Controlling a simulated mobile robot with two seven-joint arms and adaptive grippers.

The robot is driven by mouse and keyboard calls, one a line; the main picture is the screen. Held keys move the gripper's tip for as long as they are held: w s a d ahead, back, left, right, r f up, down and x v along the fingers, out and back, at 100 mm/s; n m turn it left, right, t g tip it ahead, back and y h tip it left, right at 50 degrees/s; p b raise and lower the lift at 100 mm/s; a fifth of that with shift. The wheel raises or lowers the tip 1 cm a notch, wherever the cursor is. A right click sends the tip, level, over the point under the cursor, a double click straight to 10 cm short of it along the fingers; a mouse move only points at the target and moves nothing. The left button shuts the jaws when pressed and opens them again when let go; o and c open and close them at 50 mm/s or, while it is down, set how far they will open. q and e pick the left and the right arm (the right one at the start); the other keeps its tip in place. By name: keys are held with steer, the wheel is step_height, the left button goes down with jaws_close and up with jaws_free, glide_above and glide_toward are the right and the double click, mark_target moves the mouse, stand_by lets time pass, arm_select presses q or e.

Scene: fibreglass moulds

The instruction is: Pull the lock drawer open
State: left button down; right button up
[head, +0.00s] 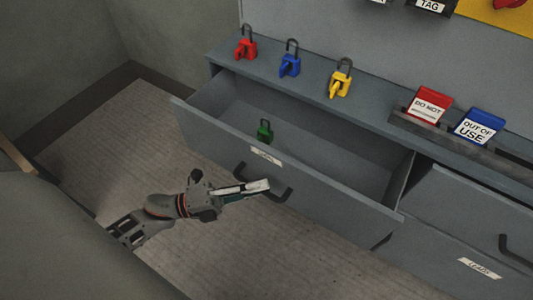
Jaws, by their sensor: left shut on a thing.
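The lock drawer (340,197) is a grey drawer standing pulled out from the cabinet, with its inside showing. Its front carries a white label (266,156) and a dark bar handle (287,195). My left gripper (260,187) reaches in from the left and is shut on the handle, its fingers covering the handle's middle. A green padlock (265,130) lies inside the drawer near the front wall. My right gripper is not in view.
Red (246,48), blue (290,65) and yellow (340,83) padlocks stand on the cabinet top (312,77). Red (429,103) and blue (479,126) tags sit in a holder to the right. Another drawer (455,229) is at right. Floor in front is clear.

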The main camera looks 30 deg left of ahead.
arm_select(q)
steer(key=shift+s+a, duration=0.1)
steer(key=shift+s, duration=0.85)
steer(key=c, duration=2.1)
jaws_free()
steer(key=shift+s, duration=0.1)
steer(key=v, duration=1.2)
